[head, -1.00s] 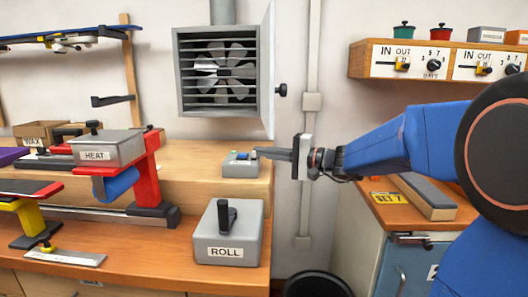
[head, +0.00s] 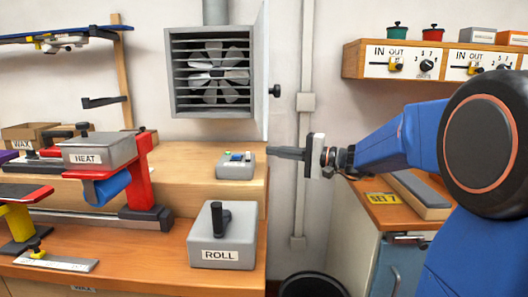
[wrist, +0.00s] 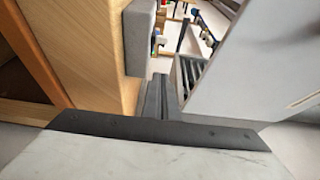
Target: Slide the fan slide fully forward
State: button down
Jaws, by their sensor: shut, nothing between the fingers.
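A small grey control box (head: 236,171) sits on the wooden ledge under the fan. Small blue, yellow and green parts (head: 238,157) show on its top; the fan slide seems to be among them, but its exact position is too small to tell. My gripper (head: 272,153) is shut and empty, just right of the box with a gap between them. In the wrist view the closed fingers (wrist: 159,96) point ahead, with the grey box (wrist: 138,42) to their upper left.
The louvred fan housing (head: 213,112) hangs on the wall above, its door (head: 262,75) swung out above my gripper. The ROLL block (head: 227,237) and HEAT press (head: 99,150) stand to the left. A bin (head: 309,286) is below.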

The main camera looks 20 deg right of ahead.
jog(key=shift+v, duration=2.1)
